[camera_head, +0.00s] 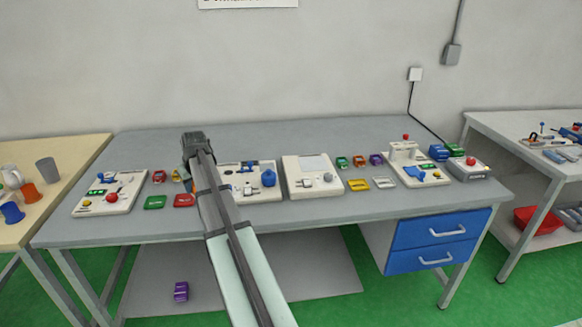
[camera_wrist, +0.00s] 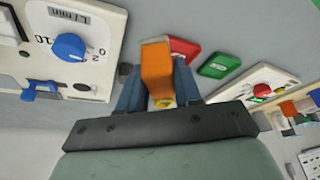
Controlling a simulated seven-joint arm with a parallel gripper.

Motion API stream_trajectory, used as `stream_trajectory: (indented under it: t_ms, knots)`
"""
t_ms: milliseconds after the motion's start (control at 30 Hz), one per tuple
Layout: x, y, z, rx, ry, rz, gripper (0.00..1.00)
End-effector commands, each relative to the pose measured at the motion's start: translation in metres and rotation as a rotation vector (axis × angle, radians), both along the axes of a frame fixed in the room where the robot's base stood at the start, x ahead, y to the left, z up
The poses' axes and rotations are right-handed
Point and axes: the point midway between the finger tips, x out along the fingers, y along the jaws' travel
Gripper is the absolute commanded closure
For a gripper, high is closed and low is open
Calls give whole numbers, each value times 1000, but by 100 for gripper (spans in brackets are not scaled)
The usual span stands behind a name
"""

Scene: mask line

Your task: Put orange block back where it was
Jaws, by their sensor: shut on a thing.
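The orange block (camera_wrist: 157,58) is between the two fingers of my gripper (camera_wrist: 159,88) in the wrist view, and the gripper is shut on it. A small yellow thing (camera_wrist: 165,103) shows just below it between the fingers; I cannot tell what it is. In the head view my gripper (camera_head: 188,178) is over the left part of the grey table, and only a bit of orange (camera_head: 177,175) shows beside it. A red pad (camera_head: 184,200) and a green pad (camera_head: 154,202) lie in front of it. A red block (camera_head: 159,176) stands to its left.
A white panel (camera_head: 105,193) with a red knob is at the left. Green, red and purple blocks (camera_head: 359,160) stand farther right. A purple block (camera_head: 181,291) is on the lower shelf.

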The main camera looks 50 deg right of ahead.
Motion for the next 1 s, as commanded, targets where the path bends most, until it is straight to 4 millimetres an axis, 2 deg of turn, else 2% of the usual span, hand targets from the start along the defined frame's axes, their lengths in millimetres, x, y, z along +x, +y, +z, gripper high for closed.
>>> stream_trajectory:
  t_ms: [33,367,700,900,1000]
  knots:
    - [2,-24,5,0,-1,-15,95]
    - [-20,-156,28,1,-3,-79,95]
    - [-69,-291,55,-2,-8,-143,95]
    - [-101,-351,67,-5,-11,-170,95]
    - [-113,-371,71,-4,-13,-180,95]
